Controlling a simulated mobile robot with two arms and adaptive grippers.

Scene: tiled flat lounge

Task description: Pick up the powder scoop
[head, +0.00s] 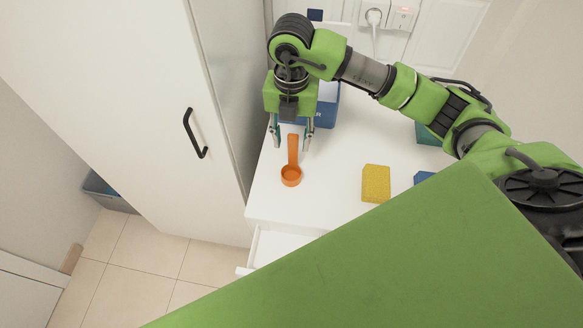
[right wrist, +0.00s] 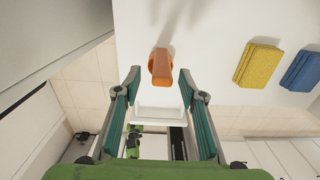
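The orange powder scoop (head: 291,174) lies on the white worktop near its left end. Its round bowl is toward the front edge and its handle points back toward my right gripper (head: 291,146). That gripper is open, with one finger on each side of the handle in the head view. In the right wrist view the scoop (right wrist: 160,68) shows between and just beyond the spread fingertips (right wrist: 158,76), with gaps on both sides. I cannot tell the gripper's exact height above the worktop. My left gripper is not in view.
A yellow sponge (head: 376,183) and a partly hidden blue one (head: 423,177) lie to the right on the worktop (head: 328,195). A blue box (head: 326,112) stands behind the gripper. A tall white cabinet (head: 150,110) borders the left. A drawer (head: 280,245) is open below the front edge.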

